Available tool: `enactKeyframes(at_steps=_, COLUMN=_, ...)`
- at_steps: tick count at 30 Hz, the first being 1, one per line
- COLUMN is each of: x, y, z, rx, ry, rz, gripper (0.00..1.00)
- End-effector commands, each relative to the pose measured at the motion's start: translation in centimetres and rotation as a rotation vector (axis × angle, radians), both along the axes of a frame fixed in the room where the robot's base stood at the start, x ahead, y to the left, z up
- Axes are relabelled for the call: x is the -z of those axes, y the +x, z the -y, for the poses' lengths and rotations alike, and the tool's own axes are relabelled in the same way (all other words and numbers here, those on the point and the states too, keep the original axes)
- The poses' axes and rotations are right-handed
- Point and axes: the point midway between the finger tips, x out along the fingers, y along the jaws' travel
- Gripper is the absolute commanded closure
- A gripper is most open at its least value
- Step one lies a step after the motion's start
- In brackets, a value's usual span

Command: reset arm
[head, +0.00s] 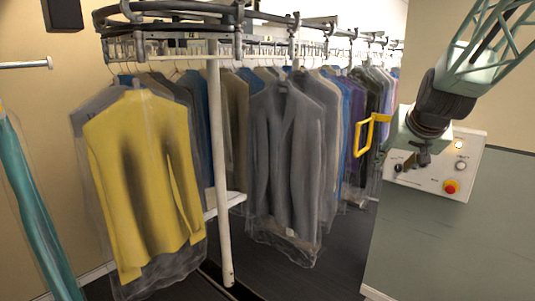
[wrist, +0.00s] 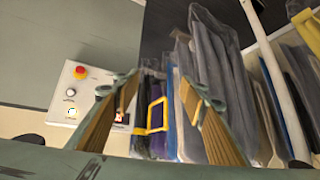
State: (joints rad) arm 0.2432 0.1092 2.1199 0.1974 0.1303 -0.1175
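My gripper (head: 421,157) is at the right of the head view, in front of the control panel (head: 455,165) on the green and cream wall. It is seen nearly end-on there and its fingers are small. In the wrist view my gripper (wrist: 160,88) shows two tan-padded fingers spread wide apart, with nothing between the pads. The panel also shows in the wrist view (wrist: 88,92), with a red button on a yellow base, beyond the left finger. The arm is raised, coming down from the upper right.
A yellow frame (head: 361,137) stands out beside the panel wall, left of my gripper. A garment rail (head: 180,45) holds several bagged clothes, including a yellow top (head: 145,180) and grey ones (head: 285,150). A white post (head: 218,160) stands among them. Dark floor lies below.

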Motion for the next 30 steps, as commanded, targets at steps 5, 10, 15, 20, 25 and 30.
enactKeyframes(at_steps=5, x=-1.0, y=-3.7, z=-2.9, rx=-0.036, ry=0.008, rz=-0.034, gripper=0.61)
enactKeyframes(at_steps=10, x=-1.6, y=-7.4, z=-5.3, rx=-0.067, ry=0.015, rz=-0.069, gripper=0.61)
enactKeyframes(at_steps=15, x=-2.1, y=-11.2, z=-7.5, rx=-0.096, ry=0.021, rz=-0.105, gripper=0.61)
enactKeyframes(at_steps=20, x=-2.4, y=-14.9, z=-9.4, rx=-0.123, ry=0.023, rz=-0.137, gripper=0.61)
enactKeyframes(at_steps=25, x=-2.5, y=-18.9, z=-11.2, rx=-0.150, ry=0.024, rz=-0.175, gripper=0.61)
enactKeyframes(at_steps=30, x=-2.5, y=-23.0, z=-12.7, rx=-0.174, ry=0.025, rz=-0.211, gripper=0.61)
